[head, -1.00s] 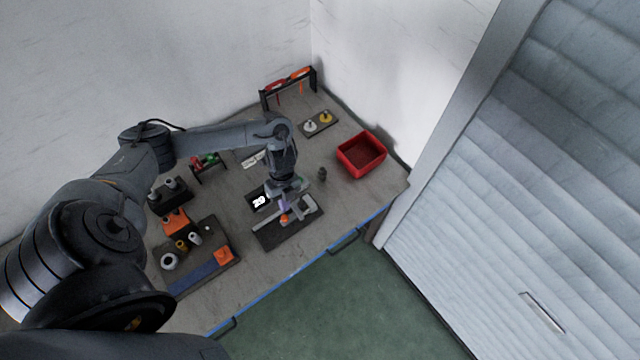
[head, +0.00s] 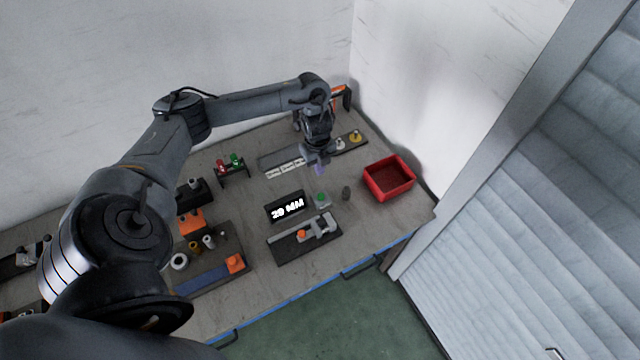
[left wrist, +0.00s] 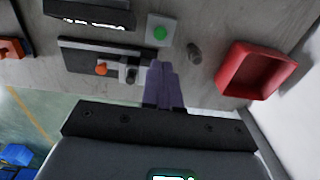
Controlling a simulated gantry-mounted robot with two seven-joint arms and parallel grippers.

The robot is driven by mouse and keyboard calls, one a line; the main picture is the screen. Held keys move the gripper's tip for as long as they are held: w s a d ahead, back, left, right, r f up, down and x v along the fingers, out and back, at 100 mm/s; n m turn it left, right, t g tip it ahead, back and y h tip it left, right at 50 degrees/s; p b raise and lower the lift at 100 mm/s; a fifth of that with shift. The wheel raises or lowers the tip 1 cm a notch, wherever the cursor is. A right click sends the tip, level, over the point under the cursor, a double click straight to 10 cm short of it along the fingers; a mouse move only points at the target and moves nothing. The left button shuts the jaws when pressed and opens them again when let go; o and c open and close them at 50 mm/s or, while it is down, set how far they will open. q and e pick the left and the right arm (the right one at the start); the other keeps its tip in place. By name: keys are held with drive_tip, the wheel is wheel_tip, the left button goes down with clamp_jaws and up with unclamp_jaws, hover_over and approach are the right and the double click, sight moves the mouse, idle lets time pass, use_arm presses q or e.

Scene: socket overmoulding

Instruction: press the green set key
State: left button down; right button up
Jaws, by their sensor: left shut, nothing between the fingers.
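The green set key (head: 320,197) is a round green button on a small light grey block, right of the black display (head: 284,207) reading "20 MM". It also shows in the left wrist view (left wrist: 160,32), unobstructed, beyond the fingertips. My left gripper (head: 319,171) is shut and empty, with its purplish fingers pointing down. In the head view it appears behind the key, near the white-marked strip, and apart from the key. The shut fingers show in the left wrist view (left wrist: 161,72). My right gripper is not in view.
A black fixture (head: 285,250) with a grey clamp and orange knob lies in front of the display. A small dark cylinder (head: 346,192) stands right of the key, then a red bin (head: 372,186). A rack with red and green items (head: 232,171) stands left.

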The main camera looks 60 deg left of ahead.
use_arm(q)
drive_tip(key=b, duration=0.3)
hover_over(320, 196)
wheel_tip(320, 196, down, 8)
wheel_tip(320, 196, down, 4)
drive_tip(key=shift+f, duration=0.95)
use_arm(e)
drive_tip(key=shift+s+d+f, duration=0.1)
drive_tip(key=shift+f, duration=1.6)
